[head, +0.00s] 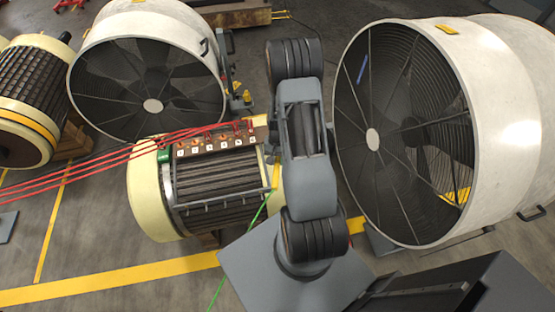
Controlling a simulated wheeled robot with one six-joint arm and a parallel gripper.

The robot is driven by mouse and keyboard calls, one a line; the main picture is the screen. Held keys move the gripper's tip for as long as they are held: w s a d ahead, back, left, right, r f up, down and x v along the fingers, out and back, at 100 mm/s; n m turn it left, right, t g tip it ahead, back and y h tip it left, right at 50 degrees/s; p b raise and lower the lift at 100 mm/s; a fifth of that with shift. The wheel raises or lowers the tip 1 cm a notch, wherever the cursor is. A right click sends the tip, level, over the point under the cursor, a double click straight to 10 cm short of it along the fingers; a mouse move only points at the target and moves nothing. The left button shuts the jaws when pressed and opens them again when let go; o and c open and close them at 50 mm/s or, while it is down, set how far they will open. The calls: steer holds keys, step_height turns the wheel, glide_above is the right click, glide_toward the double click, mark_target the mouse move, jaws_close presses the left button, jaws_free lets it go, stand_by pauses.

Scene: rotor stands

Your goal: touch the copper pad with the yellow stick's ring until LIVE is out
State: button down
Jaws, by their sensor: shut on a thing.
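The yellow stick (276,176) shows only as a short yellow length just left of my arm, at the right end of the near rotor. A thin green cable (243,243) runs near it down to the floor. The stick's ring cannot be made out. My gripper is hidden behind my own arm. The brown terminal board (222,135) lies along the top of the near rotor, with a row of small white labels and copper-coloured spots. I cannot tell which spot is the copper pad. A small green sign (163,156) is at the board's left end; its lettering is unreadable.
Red cables (90,165) run from the left to the board. The near rotor (148,200) has cream ends. A large fan (152,106) stands behind it, and another (372,140) stands close on my arm's right. Another rotor (20,145) lies at left.

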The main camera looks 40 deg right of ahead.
step_height(320, 180, up, 13)
steer(key=p, duration=0.8)
steer(key=shift+r, duration=0.2)
stand_by(0.8)
steer(key=w+a+f+n+h+b, duration=0.1)
steer(key=w+a+f+n+b, duration=0.1)
steer(key=a, duration=0.5)
steer(key=w+a+f+n+b, duration=0.2)
steer(key=w+a+n, duration=0.2)
steer(key=a, duration=0.3)
steer(key=shift+w+a+f+n+g+h, duration=0.3)
steer(key=shift+f+n+h, duration=0.1)
steer(key=shift+n, duration=0.5)
